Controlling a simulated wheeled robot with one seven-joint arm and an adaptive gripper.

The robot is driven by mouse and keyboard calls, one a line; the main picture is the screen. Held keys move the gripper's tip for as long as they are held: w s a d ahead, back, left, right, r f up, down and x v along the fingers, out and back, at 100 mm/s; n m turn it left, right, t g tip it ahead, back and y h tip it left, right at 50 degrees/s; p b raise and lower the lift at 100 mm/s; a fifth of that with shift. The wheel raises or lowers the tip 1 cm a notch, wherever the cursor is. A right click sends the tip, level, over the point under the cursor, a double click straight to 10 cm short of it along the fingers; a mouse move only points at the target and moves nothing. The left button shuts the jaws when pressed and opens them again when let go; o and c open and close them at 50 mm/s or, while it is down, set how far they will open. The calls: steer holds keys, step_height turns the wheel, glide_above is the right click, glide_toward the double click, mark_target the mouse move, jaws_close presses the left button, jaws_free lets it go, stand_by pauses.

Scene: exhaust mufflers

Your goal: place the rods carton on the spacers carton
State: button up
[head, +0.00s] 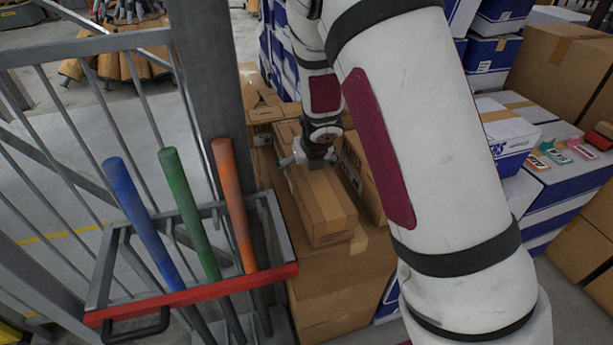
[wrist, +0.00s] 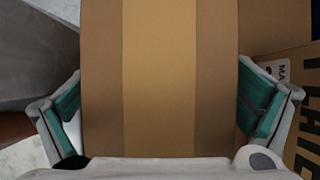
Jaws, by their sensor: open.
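A long brown carton (head: 328,212) with a paler tape strip lies on top of a larger brown carton (head: 335,285). No name is readable on it, so I cannot tell whether it is the rods carton. My gripper (head: 310,168) is over its far part. In the wrist view the carton (wrist: 160,75) fills the middle, between the two green-padded fingers (wrist: 163,108). The fingers are open, one on each side, with a visible gap at least on the left. I cannot identify the spacers carton.
Another printed brown carton (head: 361,170) stands close on the right; its lettering also shows in the wrist view (wrist: 303,120). A rack with blue, green and orange tubes (head: 185,285) and a grey post (head: 215,90) stand close on the left. Blue-white boxes (head: 505,135) are at right.

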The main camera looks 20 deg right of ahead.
steer(key=shift+w, duration=0.1)
steer(key=shift+c, duration=0.6)
steer(key=shift+a, duration=0.1)
steer(key=c, duration=1.7)
steer(key=shift+r, duration=0.15)
